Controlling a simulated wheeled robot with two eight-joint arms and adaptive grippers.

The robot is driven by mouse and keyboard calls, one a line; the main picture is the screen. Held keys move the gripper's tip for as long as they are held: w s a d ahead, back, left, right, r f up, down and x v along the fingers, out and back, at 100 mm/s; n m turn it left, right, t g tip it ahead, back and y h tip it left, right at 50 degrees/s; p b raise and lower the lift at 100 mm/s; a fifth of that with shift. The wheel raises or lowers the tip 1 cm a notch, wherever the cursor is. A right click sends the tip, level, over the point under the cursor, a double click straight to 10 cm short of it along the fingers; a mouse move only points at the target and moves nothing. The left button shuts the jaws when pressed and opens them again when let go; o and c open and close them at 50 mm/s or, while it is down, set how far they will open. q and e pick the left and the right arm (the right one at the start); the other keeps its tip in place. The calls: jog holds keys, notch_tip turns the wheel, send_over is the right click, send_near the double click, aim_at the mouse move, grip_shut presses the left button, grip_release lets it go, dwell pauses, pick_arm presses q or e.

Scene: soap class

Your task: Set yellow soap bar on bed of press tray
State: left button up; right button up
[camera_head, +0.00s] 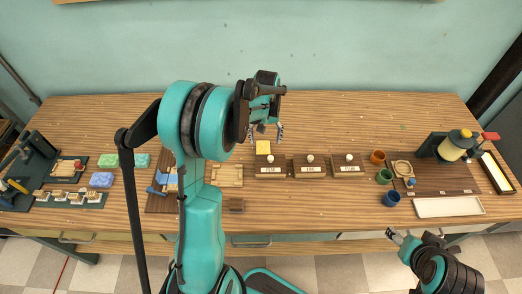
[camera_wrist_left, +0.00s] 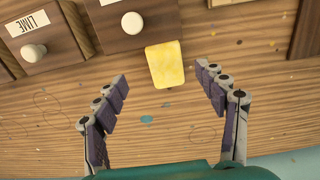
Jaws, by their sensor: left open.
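The yellow soap bar (camera_head: 263,147) lies on the wooden table behind the leftmost labelled drawer box; in the left wrist view the yellow soap bar (camera_wrist_left: 165,64) touches or nearly touches that box's edge. My left gripper (camera_head: 266,132) is open and empty just behind the bar. In the left wrist view the two fingertips (camera_wrist_left: 163,75) are spread on either side of the bar, apart from it. A pale wooden tray (camera_head: 228,174) lies left of the boxes, partly hidden by my left arm; I cannot tell whether it is the press tray. My right gripper (camera_head: 402,236) is at the lower right, beyond the table's front edge.
Labelled boxes with white knobs (camera_head: 310,158) stand in a row. Green and blue soaps (camera_head: 102,180) and a dark press (camera_head: 22,172) are at left. Coloured cups (camera_head: 384,177) and a yellow roller (camera_head: 456,146) are at right. The back of the table is clear.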

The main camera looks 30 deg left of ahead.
aim_at(263, 150)
pick_arm(q)
notch_tip(263, 150, down, 2)
jog(key=shift+f+b, duration=0.1)
jog(key=shift+b, duration=0.25)
jog(key=f, duration=0.1)
jog(key=f+b, duration=0.1)
jog(key=f, duration=0.1)
jog(key=f+b, duration=0.1)
jog(key=f, duration=0.1)
jog(key=shift+a+f, duration=0.2)
jog(key=shift+a, duration=0.15)
jog(key=shift+r, duration=0.1)
jog(key=shift+c, duration=0.4)
jog(key=c, duration=1.4)
jog(key=shift+o, duration=0.2)
jog(key=shift+r, duration=0.15)
